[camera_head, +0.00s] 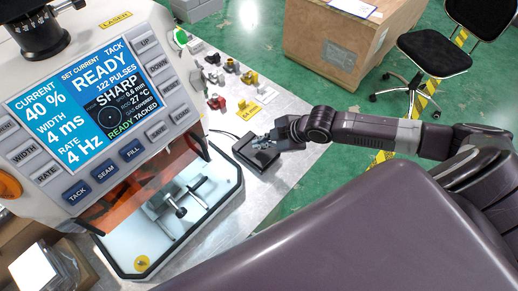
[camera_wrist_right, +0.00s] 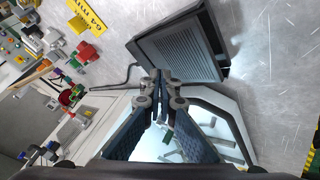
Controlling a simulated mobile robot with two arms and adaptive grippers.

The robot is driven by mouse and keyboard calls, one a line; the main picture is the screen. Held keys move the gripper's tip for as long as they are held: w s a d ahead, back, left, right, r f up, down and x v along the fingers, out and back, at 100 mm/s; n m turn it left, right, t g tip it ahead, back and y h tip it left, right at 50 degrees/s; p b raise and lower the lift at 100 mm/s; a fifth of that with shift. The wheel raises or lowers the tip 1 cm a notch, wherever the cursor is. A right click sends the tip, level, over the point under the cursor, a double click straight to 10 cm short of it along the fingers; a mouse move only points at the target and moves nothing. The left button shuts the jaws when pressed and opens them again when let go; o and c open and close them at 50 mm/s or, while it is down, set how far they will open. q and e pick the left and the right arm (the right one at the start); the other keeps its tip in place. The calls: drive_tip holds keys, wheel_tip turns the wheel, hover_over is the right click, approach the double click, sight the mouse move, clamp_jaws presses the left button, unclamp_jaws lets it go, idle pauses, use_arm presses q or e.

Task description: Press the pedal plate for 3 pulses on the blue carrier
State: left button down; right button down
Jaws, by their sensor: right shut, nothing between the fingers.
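The pedal (camera_head: 256,158) is a dark box on the metal table beside the machine. In the right wrist view its ribbed grey plate (camera_wrist_right: 182,46) shows within a dark frame, with a cable from its side. My right gripper (camera_head: 266,142) is at the pedal; in its wrist view the fingertips (camera_wrist_right: 162,78) are together and empty near the plate's lower edge. I cannot tell whether they touch it. The machine's screen (camera_head: 92,97) reads READY, 122 pulses, 40 %, 4 ms, 4 Hz and READY TACKED. I cannot make out a blue carrier. My left gripper is not in view.
The welding machine (camera_head: 142,262) has a lit chamber with a small fixture (camera_head: 178,208) under an orange shield. Small coloured parts (camera_head: 217,102) and yellow labels (camera_head: 248,110) lie behind the pedal.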

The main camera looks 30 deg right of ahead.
sight(259, 151)
drive_tip(key=r+p, duration=0.3)
drive_tip(key=r, duration=0.1)
drive_tip(key=shift+w+r, duration=0.15)
drive_tip(key=shift+w, duration=0.05)
drive_tip(key=shift+a, duration=0.1)
idle(1.6)
